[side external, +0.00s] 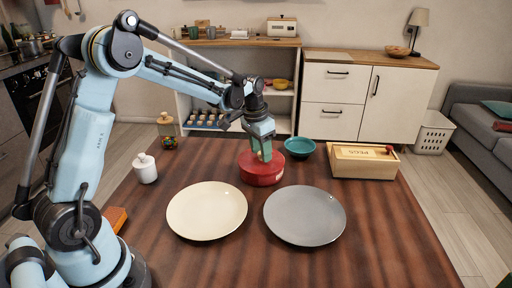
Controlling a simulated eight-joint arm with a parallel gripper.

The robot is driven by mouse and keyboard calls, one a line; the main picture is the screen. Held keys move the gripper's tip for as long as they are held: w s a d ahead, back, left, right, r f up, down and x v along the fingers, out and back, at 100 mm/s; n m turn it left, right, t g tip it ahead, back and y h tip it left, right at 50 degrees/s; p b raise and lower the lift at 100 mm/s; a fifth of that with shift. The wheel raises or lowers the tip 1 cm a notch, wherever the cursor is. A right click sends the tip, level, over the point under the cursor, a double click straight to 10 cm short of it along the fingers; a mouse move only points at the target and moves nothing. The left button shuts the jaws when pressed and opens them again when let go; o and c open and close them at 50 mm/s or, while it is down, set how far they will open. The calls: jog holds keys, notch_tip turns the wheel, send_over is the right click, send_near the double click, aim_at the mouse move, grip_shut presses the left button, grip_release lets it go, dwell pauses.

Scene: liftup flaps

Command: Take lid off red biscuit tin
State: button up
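The red biscuit tin (261,176) is a low round tin near the middle back of the wooden table. My gripper (263,154) points down at the top of the tin, with its fingers at the lid. The fingers look close to or touching the lid's top, where a knob could be hidden between them. I cannot tell whether they are open or closed on anything. The lid appears to sit on the tin, but its seam is too small to make out.
A cream plate (207,210) and a grey plate (304,215) lie in front of the tin. A teal bowl (299,147) and a wooden PEGS box (361,161) stand to its right. A white lidded jar (145,168) and a jar of colourful pieces (167,131) stand left.

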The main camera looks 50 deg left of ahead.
grip_shut()
jog(key=shift+r, duration=0.2)
